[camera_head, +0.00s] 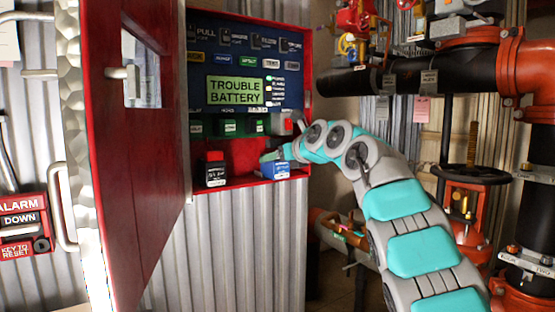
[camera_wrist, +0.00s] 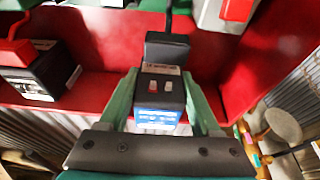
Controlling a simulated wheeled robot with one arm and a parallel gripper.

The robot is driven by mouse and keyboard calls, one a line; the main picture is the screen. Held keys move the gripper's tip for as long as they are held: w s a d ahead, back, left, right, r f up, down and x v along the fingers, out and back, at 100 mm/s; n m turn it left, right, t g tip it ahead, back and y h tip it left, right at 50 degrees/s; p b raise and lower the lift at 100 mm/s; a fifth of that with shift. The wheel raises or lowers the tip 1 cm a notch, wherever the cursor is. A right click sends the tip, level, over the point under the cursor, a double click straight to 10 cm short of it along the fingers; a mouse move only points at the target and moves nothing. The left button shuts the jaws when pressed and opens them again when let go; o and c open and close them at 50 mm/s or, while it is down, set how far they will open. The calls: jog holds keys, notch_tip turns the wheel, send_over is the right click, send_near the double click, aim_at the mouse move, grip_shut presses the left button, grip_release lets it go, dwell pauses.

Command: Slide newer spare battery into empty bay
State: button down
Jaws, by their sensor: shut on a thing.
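My gripper (camera_wrist: 163,88) is shut on a dark battery with a blue front label (camera_wrist: 157,114), one finger on each side. Red and pale terminals show on its top. In the head view, my gripper (camera_head: 272,156) holds this battery (camera_head: 274,171) at the right end of the red cabinet's lower shelf (camera_head: 240,181). I cannot tell whether it rests on the shelf. Another black battery with a red top (camera_head: 214,169) stands on the left of the shelf, and shows in the wrist view (camera_wrist: 42,75). Bare red shelf lies between them. No date is readable.
A black block with a cable (camera_wrist: 167,46) is just behind the held battery. The red cabinet door (camera_head: 135,150) stands open at the left. The panel display (camera_head: 235,91) reads "TROUBLE BATTERY". Pipes and a valve handwheel (camera_head: 470,174) stand at the right.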

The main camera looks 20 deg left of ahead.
jog(key=shift+w+a+r, duration=0.1)
jog(key=shift+w+a, duration=0.1)
jog(key=shift+a, duration=0.05)
jog(key=shift+w, duration=0.1)
jog(key=shift+w, duration=0.1)
jog(key=shift+a+r, duration=0.5)
jog(key=shift+r, duration=0.1)
jog(key=shift+a, duration=0.1)
jog(key=shift+w+a+f, duration=0.1)
jog(key=shift+w+f, duration=0.05)
jog(key=shift+w, duration=0.2)
jog(key=shift+w+a+f, duration=0.1)
jog(key=shift+w+f, duration=0.1)
jog(key=shift+f, duration=0.2)
grip_release()
jog(key=shift+f, duration=0.1)
